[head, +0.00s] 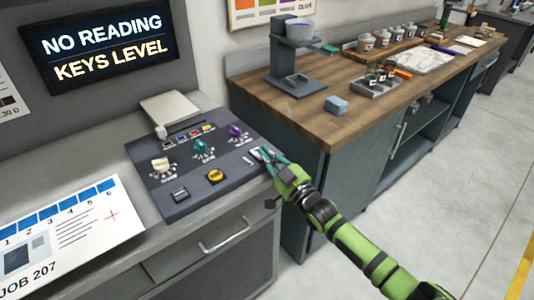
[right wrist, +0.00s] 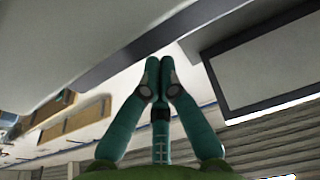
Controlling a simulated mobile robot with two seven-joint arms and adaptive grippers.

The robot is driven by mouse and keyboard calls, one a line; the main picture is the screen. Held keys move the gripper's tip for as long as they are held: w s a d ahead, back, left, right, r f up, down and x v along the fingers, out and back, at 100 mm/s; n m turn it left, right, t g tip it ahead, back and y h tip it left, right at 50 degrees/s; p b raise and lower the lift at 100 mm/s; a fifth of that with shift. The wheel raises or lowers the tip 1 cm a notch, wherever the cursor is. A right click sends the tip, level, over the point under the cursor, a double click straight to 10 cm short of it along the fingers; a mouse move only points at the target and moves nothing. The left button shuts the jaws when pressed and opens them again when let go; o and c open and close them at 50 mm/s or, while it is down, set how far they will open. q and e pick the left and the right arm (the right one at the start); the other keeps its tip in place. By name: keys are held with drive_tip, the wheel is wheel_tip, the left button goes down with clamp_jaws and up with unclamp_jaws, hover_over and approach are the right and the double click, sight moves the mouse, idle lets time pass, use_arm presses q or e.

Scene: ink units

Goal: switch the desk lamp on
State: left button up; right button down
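I cannot pick out a desk lamp for certain in either view. A dark control console (head: 180,207) lies on the grey counter, with knobs, coloured keys and small switches. My right gripper (head: 263,157) is at the console's right edge, its teal fingertips over or beside a small pale switch (head: 256,154); I cannot tell whether they touch it. In the right wrist view the right gripper (right wrist: 160,65) has its fingertips together with nothing seen between them. The small labels are unreadable. My left gripper is not in view.
A pale flat panel (head: 170,108) stands behind the console. A lit sign (head: 108,48) reads "NO READING KEYS LEVEL". A job sheet (head: 70,235) lies at the left.

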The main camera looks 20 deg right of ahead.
drive_tip(key=shift+s+f+b, duration=0.1)
drive_tip(key=shift+f+b, duration=0.45)
drive_tip(key=shift+f, duration=0.15)
wheel_tip(320, 180, up, 5)
drive_tip(key=p, duration=0.3)
drive_tip(key=shift+d+f, duration=0.1)
drive_tip(key=shift+f, duration=0.1)
use_arm(q)
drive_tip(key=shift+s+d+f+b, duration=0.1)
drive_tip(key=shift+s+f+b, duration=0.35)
drive_tip(key=shift+b, duration=0.9)
use_arm(e)
drive_tip(key=s+d+f, duration=0.3)
drive_tip(key=s+f, duration=0.2)
drive_tip(key=s, duration=0.4)
